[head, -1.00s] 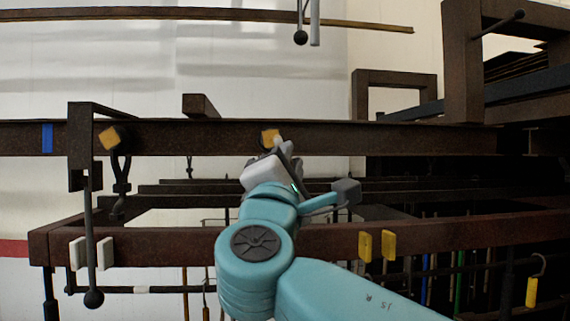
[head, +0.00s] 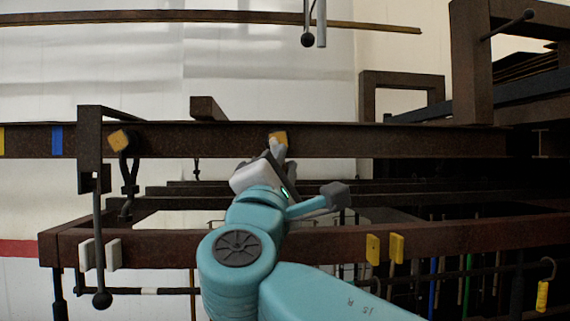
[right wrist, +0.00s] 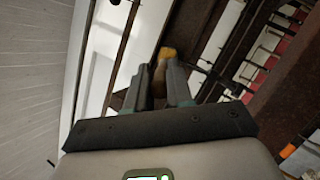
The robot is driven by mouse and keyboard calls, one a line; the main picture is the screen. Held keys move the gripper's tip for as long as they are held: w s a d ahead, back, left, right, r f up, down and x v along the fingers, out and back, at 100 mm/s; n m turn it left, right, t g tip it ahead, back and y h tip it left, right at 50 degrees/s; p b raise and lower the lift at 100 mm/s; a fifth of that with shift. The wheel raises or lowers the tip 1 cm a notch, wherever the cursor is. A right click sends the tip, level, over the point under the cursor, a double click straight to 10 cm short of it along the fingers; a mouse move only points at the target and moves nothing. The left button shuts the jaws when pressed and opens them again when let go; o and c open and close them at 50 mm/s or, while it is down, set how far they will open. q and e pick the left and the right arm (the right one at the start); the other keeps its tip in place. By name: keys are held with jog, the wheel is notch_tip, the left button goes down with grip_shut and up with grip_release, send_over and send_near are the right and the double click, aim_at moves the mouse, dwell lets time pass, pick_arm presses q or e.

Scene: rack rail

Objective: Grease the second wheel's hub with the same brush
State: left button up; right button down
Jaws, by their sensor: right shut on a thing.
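My right gripper (head: 277,150) is raised in front of the upper brown rail in the head view. In the right wrist view its two fingers (right wrist: 158,88) are shut on a narrow brown piece, which looks like the brush (right wrist: 160,78). A yellow-orange end (right wrist: 167,53) shows just beyond the fingertips. In the head view a yellow-orange block (head: 279,137) shows at the rail right above the fingertips; I cannot tell whether they touch. A similar tilted yellow block (head: 119,140) sits on the rail at the left, above a dark hook. No round wheel or hub is clear. My left gripper is not in view.
The upper rail (head: 400,142) and a lower brown beam (head: 450,238) run across the view. A dark bracket with a hanging ball-ended rod (head: 98,240) stands at the left. White tabs (head: 114,254) and yellow tabs (head: 372,249) stick out of the lower beam. Dark racks fill the right.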

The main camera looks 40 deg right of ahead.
jog(key=shift+s+d+f+b, duration=0.1)
jog(key=shift+d+f+b, duration=0.05)
jog(key=shift+f+b, duration=0.45)
jog(key=shift+s+d+r, duration=0.45)
jog(key=shift+d+r, duration=0.15)
jog(key=shift+d, duration=0.15)
jog(key=s+a+b, duration=0.1)
jog(key=s+a, duration=0.3)
jog(key=s, duration=0.2)
jog(key=shift+s+b, duration=0.4)
jog(key=shift+a, duration=0.1)
dwell(0.4)
